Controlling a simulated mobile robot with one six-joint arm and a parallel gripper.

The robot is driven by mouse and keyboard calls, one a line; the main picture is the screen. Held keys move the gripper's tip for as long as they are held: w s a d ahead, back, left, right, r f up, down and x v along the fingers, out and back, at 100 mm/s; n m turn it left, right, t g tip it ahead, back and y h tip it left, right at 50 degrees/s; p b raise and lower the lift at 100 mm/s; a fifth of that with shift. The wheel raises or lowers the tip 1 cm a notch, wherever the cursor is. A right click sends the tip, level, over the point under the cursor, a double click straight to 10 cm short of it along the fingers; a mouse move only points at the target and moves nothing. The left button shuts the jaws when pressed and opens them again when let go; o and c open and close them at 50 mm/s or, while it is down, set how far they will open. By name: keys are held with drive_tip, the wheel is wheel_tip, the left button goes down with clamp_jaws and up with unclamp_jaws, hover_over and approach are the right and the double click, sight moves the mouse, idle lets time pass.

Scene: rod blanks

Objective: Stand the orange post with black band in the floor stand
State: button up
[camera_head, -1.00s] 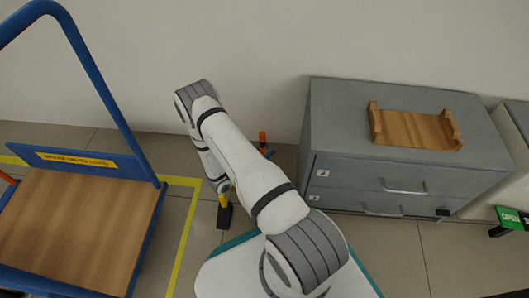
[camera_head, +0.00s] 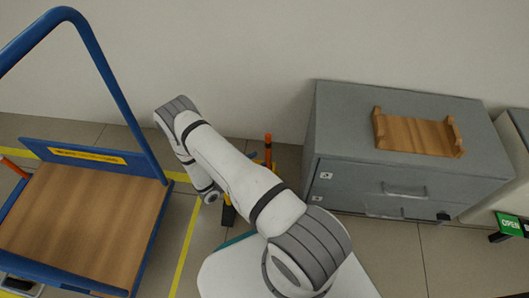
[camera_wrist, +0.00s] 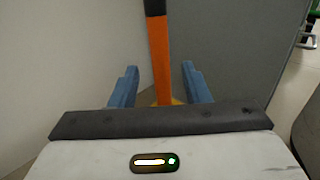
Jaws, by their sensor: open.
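The orange post with black band (camera_wrist: 159,55) stands about upright between the two blue fingers of my gripper (camera_wrist: 160,70) in the wrist view. The fingers are open, with a gap on either side of the post. The black band shows at the top edge of that view. A bit of yellow shows at the post's lower end, mostly hidden by my gripper. In the head view the orange post (camera_head: 268,150) shows behind my arm, near the wall. A yellow and black piece (camera_head: 228,214) on the floor is partly hidden by my arm; I cannot tell whether it belongs to the floor stand.
A grey drawer cabinet (camera_head: 345,185) with a wooden tray (camera_head: 377,126) on top stands right of the post. A blue-framed cart (camera_head: 75,225) stands at the left. Yellow floor tape (camera_head: 186,245) runs beside it. A green OPEN sign (camera_head: 511,224) is at the far right.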

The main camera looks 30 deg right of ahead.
drive_tip(key=a+p, duration=0.1)
drive_tip(key=a, duration=0.3)
drive_tip(key=s+d+r+m+g+y, duration=0.15)
drive_tip(key=r+m+g+y, duration=0.35)
drive_tip(key=r, duration=0.7)
drive_tip(key=s+a+r+m+g+y, duration=0.1)
drive_tip(key=s+r+m+g+y, duration=0.15)
drive_tip(key=r+m, duration=0.6)
drive_tip(key=s+a+r+m+t+y, duration=0.2)
drive_tip(key=s+r+y, duration=0.3)
drive_tip(key=r, duration=0.5)
drive_tip(key=s+a+r+m+t+y, duration=0.2)
drive_tip(key=s+r+m+t+y, duration=0.1)
drive_tip(key=s+r, duration=0.5)
drive_tip(key=shift+s+a+r+m+y, duration=0.15)
drive_tip(key=shift+a+r+m+y, duration=0.2)
drive_tip(key=shift+r+m+y, duration=0.65)
drive_tip(key=shift+r, duration=0.15)
